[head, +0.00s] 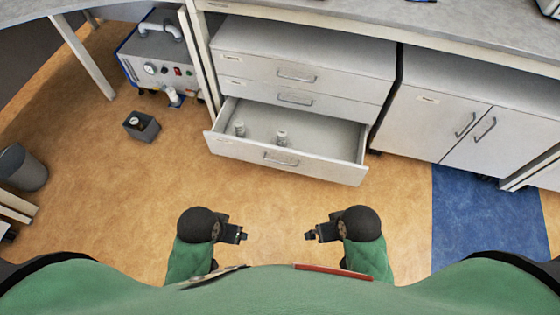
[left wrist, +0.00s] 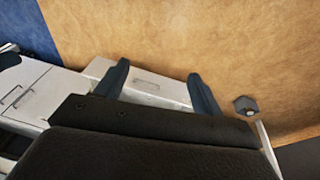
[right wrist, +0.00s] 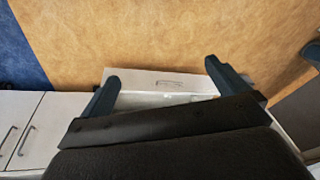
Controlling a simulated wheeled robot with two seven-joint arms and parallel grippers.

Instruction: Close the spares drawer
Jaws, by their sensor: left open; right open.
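The spares drawer (head: 285,160) is the bottom drawer of a white drawer unit (head: 300,50) and stands pulled out. Two small whitish cylindrical items stand inside it at the left and middle. Its front has a metal handle (head: 281,160). The drawer front also shows in the left wrist view (left wrist: 150,84) and the right wrist view (right wrist: 160,82). My left gripper (head: 243,236) and my right gripper (head: 308,236) are open and empty, in front of the drawer and apart from it, pointing towards each other in the head view.
The two drawers above are shut. A white cupboard (head: 440,120) stands to the right, above a blue floor patch (head: 485,215). A pump unit (head: 155,55), a small dark box (head: 142,127) and a grey bin (head: 22,168) are at left. The floor before the drawer is clear.

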